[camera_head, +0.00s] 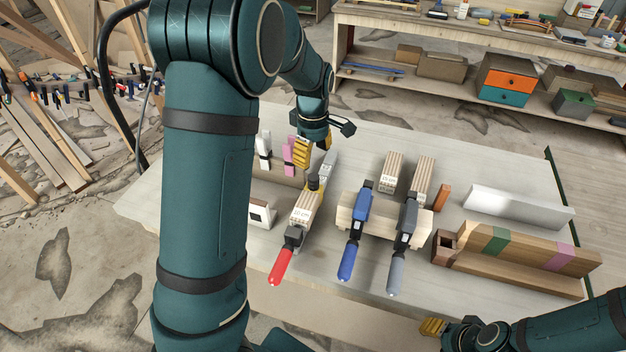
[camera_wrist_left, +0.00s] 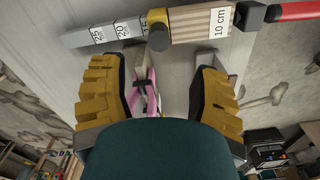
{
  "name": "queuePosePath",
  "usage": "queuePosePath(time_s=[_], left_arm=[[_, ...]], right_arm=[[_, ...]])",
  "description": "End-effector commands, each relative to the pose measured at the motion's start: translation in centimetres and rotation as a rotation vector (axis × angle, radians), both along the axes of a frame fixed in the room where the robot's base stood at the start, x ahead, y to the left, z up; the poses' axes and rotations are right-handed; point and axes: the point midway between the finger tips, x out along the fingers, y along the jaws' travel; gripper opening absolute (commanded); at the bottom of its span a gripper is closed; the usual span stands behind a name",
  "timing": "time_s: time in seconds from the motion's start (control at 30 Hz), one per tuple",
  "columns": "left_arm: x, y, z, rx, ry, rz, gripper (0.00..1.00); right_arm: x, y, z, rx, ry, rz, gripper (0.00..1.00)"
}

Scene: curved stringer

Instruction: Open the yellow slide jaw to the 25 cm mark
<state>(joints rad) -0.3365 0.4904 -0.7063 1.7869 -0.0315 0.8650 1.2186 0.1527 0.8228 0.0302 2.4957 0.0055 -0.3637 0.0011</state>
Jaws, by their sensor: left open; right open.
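The red-handled clamp (camera_head: 293,240) lies on the workbench with its bar running away from me. In the left wrist view its grey bar (camera_wrist_left: 110,31) carries the marks 25, 20 and 15. The yellow slide jaw (camera_wrist_left: 157,17) with a dark round pad sits between the 15 mark and the wooden block labelled 10 cm (camera_wrist_left: 203,24). My left gripper (camera_head: 314,146) is open and empty near the bar's far end; its yellow fingers also show in the left wrist view (camera_wrist_left: 158,98), apart from the jaw. My right gripper (camera_head: 446,328) is at the lower right, away from the clamp.
Blue (camera_head: 347,262) and grey (camera_head: 395,272) handled clamps lie to the right across wooden blocks. A white-faced block (camera_head: 262,213) stands to the left. Pink (camera_head: 288,154) and white (camera_head: 264,148) pieces stand behind it. Wooden beams (camera_head: 510,258) occupy the right side.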

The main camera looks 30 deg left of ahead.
Motion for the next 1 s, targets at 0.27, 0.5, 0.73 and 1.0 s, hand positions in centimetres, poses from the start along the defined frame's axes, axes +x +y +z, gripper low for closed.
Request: queuePosePath(time_s=[0.27,0.5,0.73,1.0], left_arm=[[-0.1,0.1,-5.8,0.000,0.004,0.001,0.62],[0.0,0.0,-9.2,0.001,0.002,0.001,0.62],[0.0,0.0,-10.3,0.000,0.000,0.000,0.62],[0.0,0.0,-10.3,0.000,0.000,0.000,0.57]], right_arm=[[0.1,0.1,-0.8,-0.001,-0.001,0.000,0.47],[0.1,0.1,-1.1,-0.002,-0.001,0.000,0.47],[0.1,0.1,-1.2,-0.002,-0.001,0.000,0.47],[0.1,0.1,-1.2,-0.002,0.000,0.001,0.47]])
